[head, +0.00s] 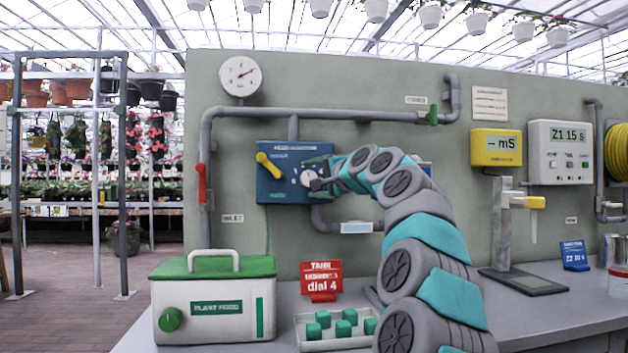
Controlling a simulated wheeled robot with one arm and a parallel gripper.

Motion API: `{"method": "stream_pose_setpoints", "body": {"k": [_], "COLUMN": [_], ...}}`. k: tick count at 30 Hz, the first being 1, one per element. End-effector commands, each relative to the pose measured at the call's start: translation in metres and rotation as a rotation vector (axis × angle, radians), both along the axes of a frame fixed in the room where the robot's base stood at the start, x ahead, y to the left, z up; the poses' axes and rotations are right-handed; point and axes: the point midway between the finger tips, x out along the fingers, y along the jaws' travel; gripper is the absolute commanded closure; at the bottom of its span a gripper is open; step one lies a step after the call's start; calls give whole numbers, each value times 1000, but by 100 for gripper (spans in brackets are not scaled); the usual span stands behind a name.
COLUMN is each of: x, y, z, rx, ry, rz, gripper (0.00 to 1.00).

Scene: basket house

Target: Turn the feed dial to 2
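A blue panel (268,188) is mounted on the grey-green wall, with pipes meeting it. A pale round dial (307,177) shows on its right half. My gripper (317,183) is at this dial, with my arm reaching in from the lower right. The gripper and wrist cover part of the dial and the panel's right side. I cannot tell whether the fingers touch the dial, whether they are open or shut, or which number the dial points to. A red sign (321,279) on the bench reads "TANK" and "dial 4", with a middle line too small to read.
A yellow lever (270,165) sits on the panel's left half. On the bench stand a plant food box (213,298), a tray (335,343) with several green blocks, and a grey stand (503,235) at right. A red-handled valve (201,183) is left of the panel.

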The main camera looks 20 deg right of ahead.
Motion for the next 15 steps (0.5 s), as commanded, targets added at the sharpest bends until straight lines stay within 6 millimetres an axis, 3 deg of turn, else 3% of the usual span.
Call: {"method": "stream_pose_setpoints", "body": {"k": [15], "x": [-13], "y": [-2], "z": [1], "rx": [1], "ry": [-1], "rz": [-1], "gripper": [18]}}
